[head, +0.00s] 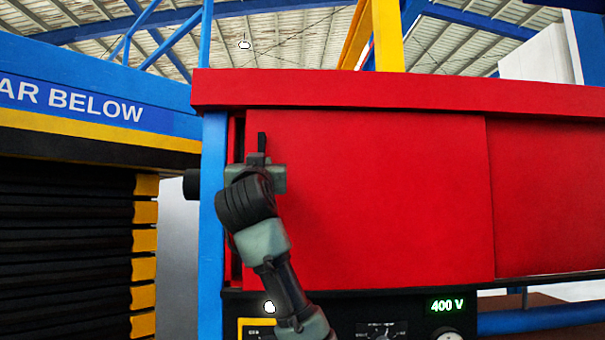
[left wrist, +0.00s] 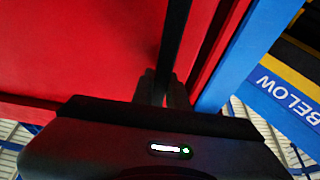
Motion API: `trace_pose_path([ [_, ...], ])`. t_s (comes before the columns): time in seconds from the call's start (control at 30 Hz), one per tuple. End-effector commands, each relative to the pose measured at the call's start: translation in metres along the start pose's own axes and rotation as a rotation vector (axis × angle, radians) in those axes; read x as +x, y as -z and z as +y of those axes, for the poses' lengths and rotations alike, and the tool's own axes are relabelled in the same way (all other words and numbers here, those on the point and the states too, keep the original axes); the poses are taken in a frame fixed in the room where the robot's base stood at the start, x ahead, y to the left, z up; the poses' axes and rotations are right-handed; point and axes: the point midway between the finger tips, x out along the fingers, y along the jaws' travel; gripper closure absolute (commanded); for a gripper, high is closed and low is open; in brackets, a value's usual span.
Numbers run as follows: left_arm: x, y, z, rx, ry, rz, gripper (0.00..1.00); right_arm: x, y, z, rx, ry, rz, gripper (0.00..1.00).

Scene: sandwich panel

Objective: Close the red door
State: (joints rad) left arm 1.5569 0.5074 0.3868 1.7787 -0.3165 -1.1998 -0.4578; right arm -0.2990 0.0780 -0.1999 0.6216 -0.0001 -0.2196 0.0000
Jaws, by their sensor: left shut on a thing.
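The red door (head: 385,200) is a flat sliding panel under a red top ledge. Its left edge stands close to the blue post, with a narrow dark gap (head: 236,230) between them. A black upright handle (head: 262,143) sits near the door's left edge. My left gripper (head: 260,160) is at this handle. In the left wrist view the fingers of my left gripper (left wrist: 164,84) are shut around the black handle (left wrist: 178,30), with the red door (left wrist: 90,50) behind. The fingertips are partly hidden by the wrist in the head view. My right gripper is not in view.
A second red panel (head: 548,200) lies to the right, slightly set back. A blue post (head: 213,200) bounds the left side. Below is a black control panel with a lit "400 V" display (head: 447,306). A dark slatted stack (head: 65,250) with yellow ends stands at left.

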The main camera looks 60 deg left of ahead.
Motion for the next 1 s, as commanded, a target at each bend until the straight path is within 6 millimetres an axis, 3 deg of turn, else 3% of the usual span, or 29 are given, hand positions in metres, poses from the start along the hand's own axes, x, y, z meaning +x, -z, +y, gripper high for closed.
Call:
trace_pose_path([
  [0.1, 0.000, 0.000, -0.026, 0.000, 0.007, 0.000, 1.00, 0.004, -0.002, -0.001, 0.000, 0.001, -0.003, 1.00],
  [0.3, 0.001, 0.000, -0.045, 0.000, 0.003, 0.001, 1.00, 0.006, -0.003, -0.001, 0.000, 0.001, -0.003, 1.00],
  [0.77, 0.001, 0.002, -0.051, 0.001, 0.004, 0.004, 1.00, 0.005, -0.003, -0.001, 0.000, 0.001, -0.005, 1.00],
  [0.8, 0.001, 0.003, -0.051, 0.001, 0.004, 0.005, 0.80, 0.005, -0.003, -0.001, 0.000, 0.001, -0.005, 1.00],
  [0.87, 0.001, 0.003, -0.051, 0.001, 0.004, 0.005, 0.64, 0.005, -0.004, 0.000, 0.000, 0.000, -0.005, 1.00],
  [1.0, 0.001, 0.002, -0.050, 0.000, 0.002, 0.003, 0.64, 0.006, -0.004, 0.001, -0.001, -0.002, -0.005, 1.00],
])
